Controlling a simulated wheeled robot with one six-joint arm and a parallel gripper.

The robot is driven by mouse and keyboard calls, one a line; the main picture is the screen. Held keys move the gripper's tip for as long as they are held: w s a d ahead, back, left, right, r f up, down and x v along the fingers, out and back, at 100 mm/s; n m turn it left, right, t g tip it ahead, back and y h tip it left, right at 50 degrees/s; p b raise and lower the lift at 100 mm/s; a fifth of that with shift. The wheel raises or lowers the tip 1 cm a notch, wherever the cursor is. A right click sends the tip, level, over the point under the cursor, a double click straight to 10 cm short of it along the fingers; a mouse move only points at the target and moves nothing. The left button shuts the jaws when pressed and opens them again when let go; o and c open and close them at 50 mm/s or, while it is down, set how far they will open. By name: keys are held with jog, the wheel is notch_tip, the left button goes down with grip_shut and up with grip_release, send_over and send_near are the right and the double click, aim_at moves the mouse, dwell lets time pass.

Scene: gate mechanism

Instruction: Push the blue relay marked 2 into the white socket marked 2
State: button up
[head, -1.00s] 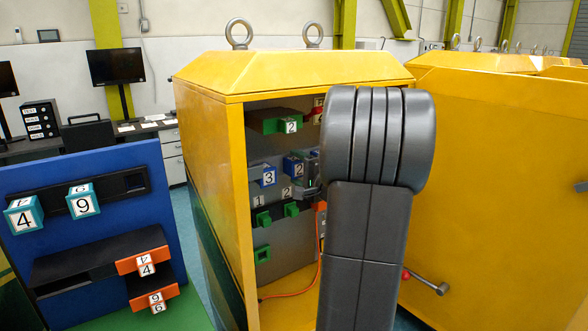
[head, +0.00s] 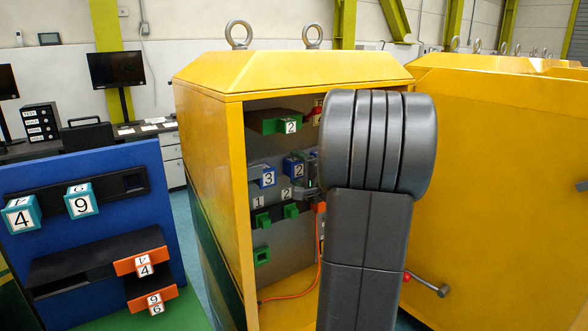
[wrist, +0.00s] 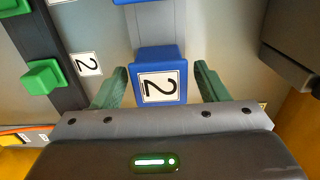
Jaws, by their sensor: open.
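The blue relay marked 2 (head: 293,167) sits inside the yellow cabinet, in the middle row beside a blue block marked 3. In the wrist view the relay (wrist: 160,78) lies between the two green fingers of my gripper (wrist: 158,88), with a gap on each side. My gripper is open; in the head view it is mostly hidden behind my arm. A white label marked 2 (wrist: 87,64) is left of the relay in the wrist view and below it in the head view (head: 286,194). I cannot tell which opening is the socket.
Green blocks (head: 291,210) sit below the labels, and a green block marked 2 (head: 290,126) sits above. The yellow cabinet (head: 215,180) has its door (head: 500,190) open at right. An orange cable (head: 318,262) hangs inside. A blue panel (head: 90,235) stands at left.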

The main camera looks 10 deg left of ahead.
aim_at(299, 170)
jog(key=c, duration=1)
jog(key=shift+d, duration=0.1)
jog(key=shift+s+d, duration=0.15)
jog(key=shift+s, duration=0.05)
jog(key=shift+b+v, duration=1.25)
jog(key=shift+v, duration=1.3)
